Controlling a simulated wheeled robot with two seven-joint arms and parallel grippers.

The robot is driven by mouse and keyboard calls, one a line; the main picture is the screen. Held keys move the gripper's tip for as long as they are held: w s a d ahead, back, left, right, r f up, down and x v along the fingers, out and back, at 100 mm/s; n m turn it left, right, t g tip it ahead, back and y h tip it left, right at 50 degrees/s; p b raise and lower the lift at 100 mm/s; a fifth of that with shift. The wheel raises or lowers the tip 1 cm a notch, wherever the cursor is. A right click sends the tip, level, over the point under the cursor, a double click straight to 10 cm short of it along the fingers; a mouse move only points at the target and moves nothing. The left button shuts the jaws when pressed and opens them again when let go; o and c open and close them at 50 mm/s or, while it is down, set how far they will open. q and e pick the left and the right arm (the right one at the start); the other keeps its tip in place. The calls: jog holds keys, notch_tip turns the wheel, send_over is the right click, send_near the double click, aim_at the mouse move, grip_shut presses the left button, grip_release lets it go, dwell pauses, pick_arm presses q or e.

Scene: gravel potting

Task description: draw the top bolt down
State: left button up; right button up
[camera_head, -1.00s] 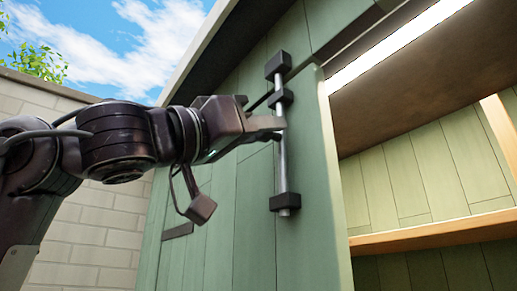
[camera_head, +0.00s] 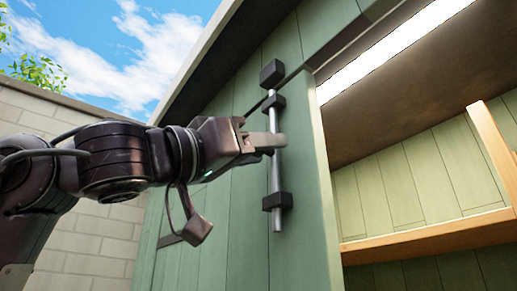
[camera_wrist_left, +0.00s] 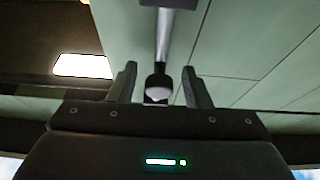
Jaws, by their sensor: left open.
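The top bolt (camera_head: 275,170) is a slim grey metal rod standing upright on the green door (camera_head: 300,190). It passes through a dark upper bracket (camera_head: 273,102) and a dark lower bracket (camera_head: 277,201), and its end sticks out below the lower one. A dark block (camera_head: 271,73) sits above the brackets. My left gripper (camera_head: 272,143) is at the rod between the two brackets. In the left wrist view its open fingers (camera_wrist_left: 157,88) stand either side of a pale-ended knob (camera_wrist_left: 158,84) on the rod (camera_wrist_left: 163,35). Contact with the knob cannot be told. My right gripper is out of view.
The cupboard's inside lies open at the right, with a wooden shelf (camera_head: 430,240), a wooden upright (camera_head: 490,135) and a bright light strip (camera_head: 395,50). A roof edge (camera_head: 215,60) overhangs the door. A pale brick wall (camera_head: 85,235) stands at the left.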

pick_arm(q)
jog(key=b+v, duration=0.4)
jog(key=v, duration=0.3)
jog(key=shift+s+a+f, duration=0.15)
jog(key=shift+s+a, duration=0.05)
jog(key=shift+a, duration=0.05)
dwell(0.4)
